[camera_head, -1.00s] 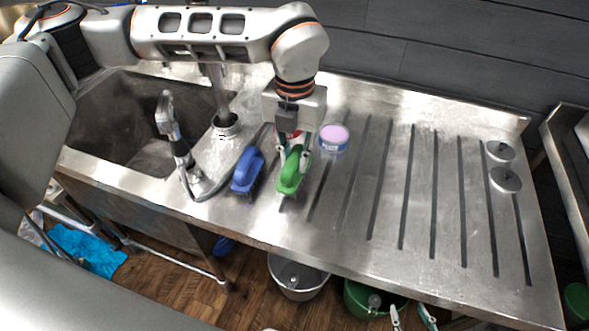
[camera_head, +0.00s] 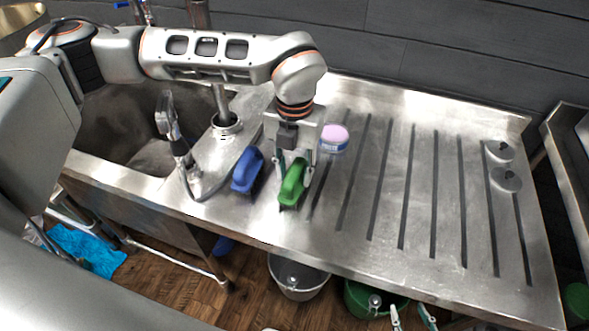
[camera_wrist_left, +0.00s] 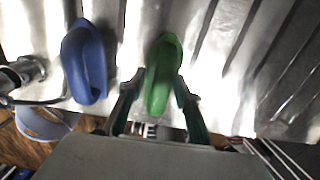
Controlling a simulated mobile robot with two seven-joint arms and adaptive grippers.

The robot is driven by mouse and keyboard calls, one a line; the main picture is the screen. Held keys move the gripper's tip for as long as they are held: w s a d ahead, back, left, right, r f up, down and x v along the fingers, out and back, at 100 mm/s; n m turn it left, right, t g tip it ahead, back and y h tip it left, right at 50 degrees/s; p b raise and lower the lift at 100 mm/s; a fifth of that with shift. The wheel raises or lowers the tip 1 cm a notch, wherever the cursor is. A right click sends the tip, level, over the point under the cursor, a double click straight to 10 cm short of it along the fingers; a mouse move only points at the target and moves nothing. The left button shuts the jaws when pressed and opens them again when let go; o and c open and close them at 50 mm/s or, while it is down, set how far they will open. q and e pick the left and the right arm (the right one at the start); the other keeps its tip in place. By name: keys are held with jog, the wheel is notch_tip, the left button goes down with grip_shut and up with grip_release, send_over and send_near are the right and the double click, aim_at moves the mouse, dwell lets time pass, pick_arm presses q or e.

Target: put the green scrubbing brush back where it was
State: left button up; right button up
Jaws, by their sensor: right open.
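The green scrubbing brush (camera_head: 293,183) rests on the steel drainboard, just right of the blue brush (camera_head: 242,171). It also shows in the left wrist view (camera_wrist_left: 161,78), between the fingers. My left gripper (camera_head: 294,169) reaches down over the green brush from behind. Its fingers are spread on either side of the brush handle, with gaps visible in the left wrist view. My right gripper (camera_head: 412,317) is at the bottom edge of the head view, open and empty, its fingertips in front of the counter.
A pink-topped tub (camera_head: 333,138) stands just right of the left gripper. The sink (camera_head: 122,125) and a hose sprayer (camera_head: 172,128) lie to the left. Two metal discs (camera_head: 503,166) sit at the far right. The grooved drainboard between is clear. Buckets (camera_head: 298,280) stand below.

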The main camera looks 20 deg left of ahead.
aim_at(294, 169)
pick_arm(q)
notch_tip(294, 169, up, 12)
jog(key=shift+r, duration=0.15)
dwell(0.5)
jog(key=shift+s, duration=0.1)
dwell(0.3)
